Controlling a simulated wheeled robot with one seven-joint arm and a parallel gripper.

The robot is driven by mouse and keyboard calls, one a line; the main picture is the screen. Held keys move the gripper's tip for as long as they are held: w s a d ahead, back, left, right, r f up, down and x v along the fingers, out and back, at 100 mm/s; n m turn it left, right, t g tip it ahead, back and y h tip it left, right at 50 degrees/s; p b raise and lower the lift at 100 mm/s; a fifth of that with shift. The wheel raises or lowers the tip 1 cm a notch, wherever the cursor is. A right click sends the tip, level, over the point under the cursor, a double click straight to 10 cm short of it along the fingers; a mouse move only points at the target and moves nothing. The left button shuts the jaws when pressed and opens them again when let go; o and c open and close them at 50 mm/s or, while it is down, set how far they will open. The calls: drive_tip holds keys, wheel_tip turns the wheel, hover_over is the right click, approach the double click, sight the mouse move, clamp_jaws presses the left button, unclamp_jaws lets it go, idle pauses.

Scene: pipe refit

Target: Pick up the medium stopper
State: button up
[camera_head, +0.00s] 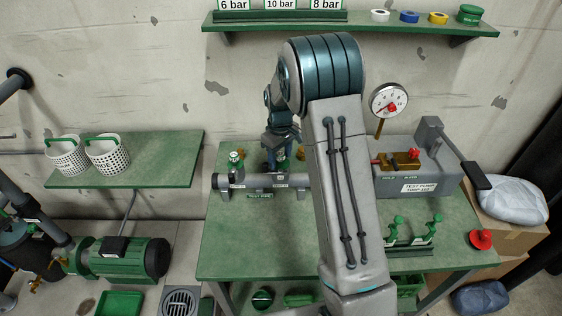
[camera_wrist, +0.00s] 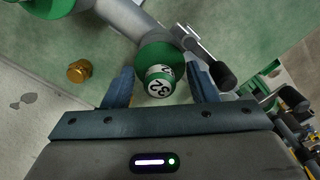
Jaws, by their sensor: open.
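A grey test pipe (camera_head: 262,181) with upright fittings lies on the green workbench. In the wrist view, a green round piece with a white label reading 32 (camera_wrist: 159,86) stands between the fingers of my gripper (camera_wrist: 160,82). My gripper is open, with one blue finger on each side of it; I cannot tell whether they touch it. In the head view my gripper (camera_head: 281,142) is over the right part of the pipe, partly hiding that fitting. Another green-topped piece (camera_head: 236,161) stands at the pipe's left. I cannot tell which piece is the medium stopper.
A rack with green-handled pieces (camera_head: 410,246) stands at the bench's front right, beside a red piece (camera_head: 480,239). The test pump (camera_head: 418,184), with gauge (camera_head: 389,101) and long lever, stands behind. A brass cap (camera_wrist: 79,71) lies near the pipe. The bench's front left is clear.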

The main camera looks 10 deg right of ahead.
clamp_jaws()
idle(0.3)
